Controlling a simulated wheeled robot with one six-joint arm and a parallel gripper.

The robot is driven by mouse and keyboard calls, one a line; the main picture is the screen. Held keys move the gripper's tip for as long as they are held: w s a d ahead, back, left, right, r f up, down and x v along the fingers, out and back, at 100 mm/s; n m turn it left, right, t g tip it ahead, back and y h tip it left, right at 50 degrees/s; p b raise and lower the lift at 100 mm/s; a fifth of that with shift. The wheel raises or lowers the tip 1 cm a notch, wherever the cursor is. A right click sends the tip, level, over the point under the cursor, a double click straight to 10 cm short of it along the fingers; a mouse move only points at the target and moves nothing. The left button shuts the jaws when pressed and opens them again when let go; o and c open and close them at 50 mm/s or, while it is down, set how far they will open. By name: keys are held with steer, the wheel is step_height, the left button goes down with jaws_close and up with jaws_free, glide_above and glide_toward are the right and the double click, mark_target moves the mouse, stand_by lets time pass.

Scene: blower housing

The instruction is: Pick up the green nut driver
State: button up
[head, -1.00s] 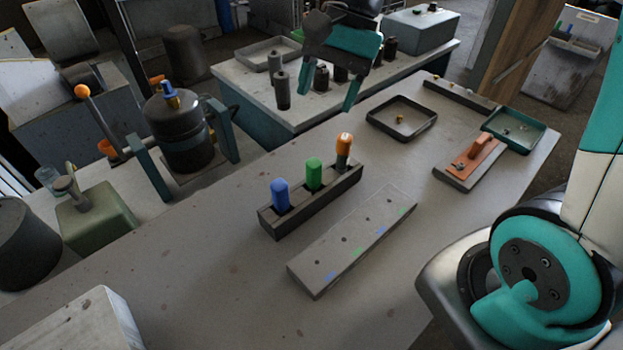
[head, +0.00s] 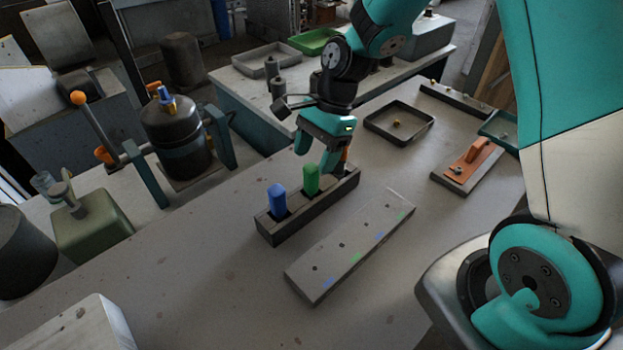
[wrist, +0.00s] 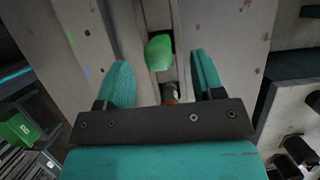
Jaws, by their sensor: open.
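The green nut driver (head: 311,181) stands upright in the middle of a dark rack (head: 300,222). In the wrist view its green handle (wrist: 159,52) shows just ahead of and between the open fingers. My gripper (head: 325,155) is open and empty, above the rack's far end, close to the green driver. It also shows in the wrist view (wrist: 161,68). The blue driver (head: 277,198) stands at the rack's near end. The orange driver (head: 344,158) at the far end is mostly hidden behind my gripper; only a bit shows in the wrist view (wrist: 170,93).
A grey board (head: 350,245) with holes and coloured marks lies right of the rack. A dark tray (head: 372,128) and an orange-handled block (head: 465,180) are farther right. A dark canister (head: 178,140) stands at the left. The table front is clear.

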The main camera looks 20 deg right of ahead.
mark_target(313, 166)
steer(key=p+x, duration=0.1)
steer(key=x, duration=0.4)
steer(key=shift+s+d+f, duration=0.1)
steer(key=shift+f, duration=0.1)
steer(key=shift+c, duration=0.3)
steer(key=c, duration=1)
